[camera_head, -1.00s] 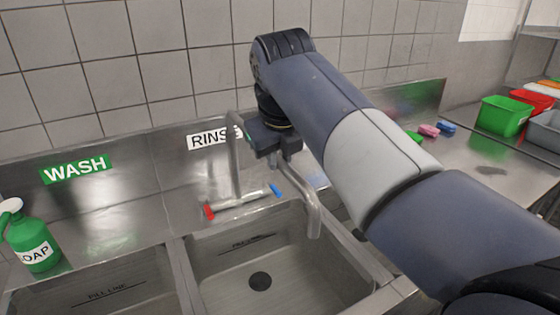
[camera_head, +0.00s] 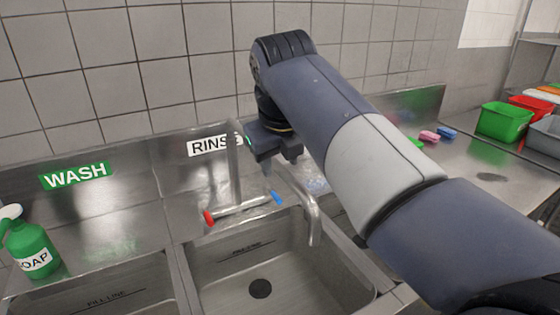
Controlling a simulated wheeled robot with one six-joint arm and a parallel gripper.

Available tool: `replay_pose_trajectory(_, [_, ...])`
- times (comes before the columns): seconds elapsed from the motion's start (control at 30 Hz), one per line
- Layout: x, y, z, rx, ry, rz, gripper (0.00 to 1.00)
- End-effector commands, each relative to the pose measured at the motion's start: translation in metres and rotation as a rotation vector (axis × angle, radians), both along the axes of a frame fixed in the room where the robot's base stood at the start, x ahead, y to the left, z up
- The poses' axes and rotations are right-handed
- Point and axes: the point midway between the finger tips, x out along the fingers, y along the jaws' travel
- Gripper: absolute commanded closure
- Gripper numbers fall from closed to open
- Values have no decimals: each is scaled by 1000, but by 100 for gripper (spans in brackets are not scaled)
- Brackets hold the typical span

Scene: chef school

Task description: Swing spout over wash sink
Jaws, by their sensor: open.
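The metal faucet has an upright pipe (camera_head: 233,165) behind the sinks, and its spout (camera_head: 307,212) slopes down to the right with its outlet over the rinse sink (camera_head: 225,288). The wash sink (camera_head: 95,292) is to the left, under the green WASH sign (camera_head: 76,175). A red handle (camera_head: 209,217) and a blue handle (camera_head: 276,198) are at the ends of the faucet's base. My gripper (camera_head: 280,163) is open, fingers pointing down, at the upper part of the spout. The gripper hides part of the spout; I cannot tell whether they touch.
A green soap bottle (camera_head: 30,245) stands left of the wash sink. The tiled wall and metal backsplash are behind. Pink and blue sponges (camera_head: 438,134) and coloured bins (camera_head: 503,118) are on the right counter. The air above the wash sink is clear.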

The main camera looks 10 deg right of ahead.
Motion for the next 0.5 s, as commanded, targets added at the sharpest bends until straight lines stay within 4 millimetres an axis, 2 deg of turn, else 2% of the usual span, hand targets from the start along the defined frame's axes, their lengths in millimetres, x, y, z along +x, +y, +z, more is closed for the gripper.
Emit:
replay_pose_trajectory(0.3, [-25, 4, 57, 1, -6, 2, 59])
replay_pose_trajectory(0.5, [-37, 5, 82, 1, -3, 1, 59])
